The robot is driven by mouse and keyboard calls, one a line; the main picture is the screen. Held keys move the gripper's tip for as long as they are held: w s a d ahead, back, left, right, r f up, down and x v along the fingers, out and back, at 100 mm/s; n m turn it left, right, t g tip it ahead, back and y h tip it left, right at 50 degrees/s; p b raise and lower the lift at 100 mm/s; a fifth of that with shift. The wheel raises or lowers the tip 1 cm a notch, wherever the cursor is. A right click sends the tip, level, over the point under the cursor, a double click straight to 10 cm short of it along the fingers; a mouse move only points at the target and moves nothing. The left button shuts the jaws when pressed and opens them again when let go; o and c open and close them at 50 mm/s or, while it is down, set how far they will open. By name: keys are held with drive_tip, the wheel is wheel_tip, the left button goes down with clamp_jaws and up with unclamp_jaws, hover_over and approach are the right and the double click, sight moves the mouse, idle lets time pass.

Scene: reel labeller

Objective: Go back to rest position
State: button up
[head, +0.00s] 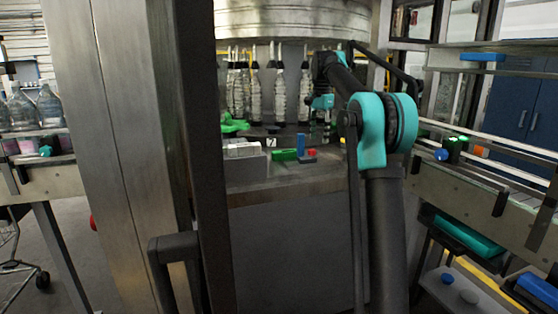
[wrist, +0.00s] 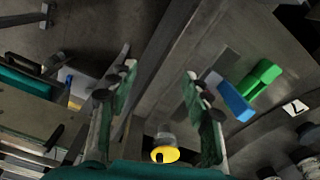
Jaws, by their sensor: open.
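My gripper (wrist: 158,95) is open in the wrist view, its two green-padded fingers spread apart with nothing between them. In the head view my arm reaches forward toward the machine table, and its end is small there and partly hidden by the arm's own links. Below and beyond the fingers in the wrist view lie a blue block (wrist: 235,101) and a green block (wrist: 261,78), to the right of the right finger. The same blue block (head: 301,145) and green block (head: 284,155) lie on the metal table in the head view.
A dark post (head: 203,150) stands close on the left. Clear bottles (head: 240,90) stand behind the table (head: 290,184). A conveyor (head: 480,190) runs along the right. A yellow-topped piece (wrist: 165,154) shows low between the fingers in the wrist view.

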drive_tip(key=s+d+f+n+t, duration=0.2)
drive_tip(key=s+f+n, duration=0.3)
drive_tip(key=s+f, duration=1.2)
drive_tip(key=s+d+f+n+t, duration=0.2)
drive_tip(key=s+f+n, duration=0.4)
drive_tip(key=s+f, duration=1.2)
drive_tip(key=s, duration=0.6)
drive_tip(key=shift+s+f, duration=0.25)
drive_tip(key=shift+f, duration=0.05)
